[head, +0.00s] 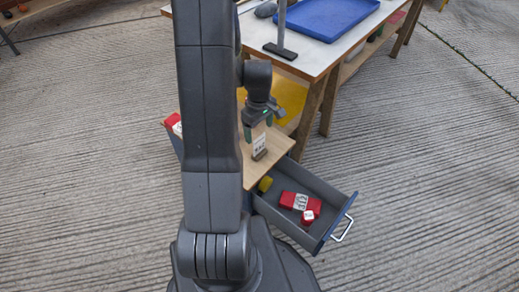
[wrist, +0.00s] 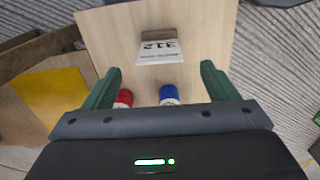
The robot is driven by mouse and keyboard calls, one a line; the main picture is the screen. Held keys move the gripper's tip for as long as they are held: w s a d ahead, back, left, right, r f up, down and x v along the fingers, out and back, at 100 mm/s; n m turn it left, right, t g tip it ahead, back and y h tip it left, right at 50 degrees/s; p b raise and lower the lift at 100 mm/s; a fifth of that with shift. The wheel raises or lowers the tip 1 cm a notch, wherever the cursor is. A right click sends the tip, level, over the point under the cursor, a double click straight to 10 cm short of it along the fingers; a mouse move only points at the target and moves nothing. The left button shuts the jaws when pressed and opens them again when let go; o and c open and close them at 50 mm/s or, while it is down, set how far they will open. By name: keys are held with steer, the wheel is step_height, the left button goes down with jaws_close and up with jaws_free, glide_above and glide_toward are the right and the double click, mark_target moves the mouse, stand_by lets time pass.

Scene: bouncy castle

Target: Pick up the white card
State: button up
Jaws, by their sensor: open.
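A white card (wrist: 158,50) with black print, a large number that looks like 312 upside down, stands in a small grey-brown holder (wrist: 158,33) on a light wooden top. The card also shows in the head view (head: 259,142), just below my gripper (head: 262,112). In the wrist view, my gripper (wrist: 160,68) is open, with its green fingers spread wide either side of the card's line. The card lies ahead of the fingertips, and nothing is between the fingers that I can see held.
A red item (wrist: 123,98) and a blue item (wrist: 169,95) are partly hidden by my gripper. A white table (head: 330,55) with a blue tray (head: 325,14) stands behind.

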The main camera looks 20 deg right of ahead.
mark_target(259, 152)
step_height(259, 152, down, 9)
steer(key=shift+b, duration=1.2)
steer(key=c, duration=1.1)
